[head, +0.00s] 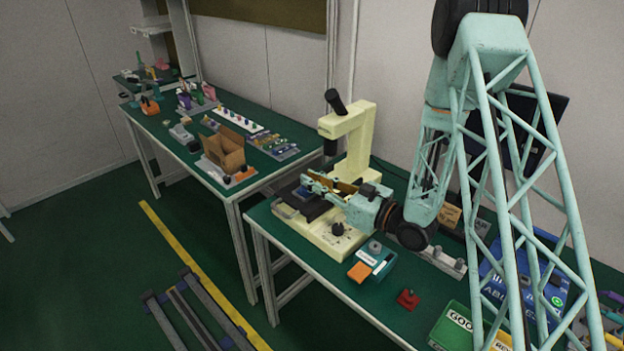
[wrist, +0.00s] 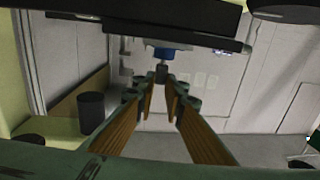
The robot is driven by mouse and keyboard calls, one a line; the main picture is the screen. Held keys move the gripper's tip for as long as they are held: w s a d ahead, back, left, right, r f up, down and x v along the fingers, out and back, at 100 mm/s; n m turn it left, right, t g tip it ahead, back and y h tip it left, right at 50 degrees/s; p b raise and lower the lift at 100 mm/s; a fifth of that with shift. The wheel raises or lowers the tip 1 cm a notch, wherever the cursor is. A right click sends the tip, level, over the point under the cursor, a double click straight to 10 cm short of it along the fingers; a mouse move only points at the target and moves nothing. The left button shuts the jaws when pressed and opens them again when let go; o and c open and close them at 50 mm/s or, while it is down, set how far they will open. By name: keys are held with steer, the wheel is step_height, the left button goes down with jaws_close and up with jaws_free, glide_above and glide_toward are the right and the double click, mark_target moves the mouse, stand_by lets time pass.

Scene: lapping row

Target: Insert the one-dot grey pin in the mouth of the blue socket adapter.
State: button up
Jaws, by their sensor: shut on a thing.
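My gripper (wrist: 161,84) has wood-coloured finger pads, and its tips are closed on a small dark grey pin (wrist: 161,73). The pin points away from me; its dot marking is too small to make out. In the wrist view a blue part (wrist: 165,53), which looks like the blue socket adapter, lies just beyond the pin's far end. I cannot tell whether pin and adapter touch. In the head view my gripper (head: 318,183) is over the base of a cream bench machine (head: 352,145), and the pin and adapter are too small to tell apart there.
A dark cylinder (wrist: 91,113) stands left of my fingers in the wrist view. A second bench (head: 215,188) is at left.

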steer(key=shift+f, duration=0.5)
steer(key=o, duration=0.8)
steer(key=shift+s+d, duration=0.1)
steer(key=shift+d, duration=0.05)
steer(key=shift+v, duration=5.75)
steer(key=shift+s, duration=0.15)
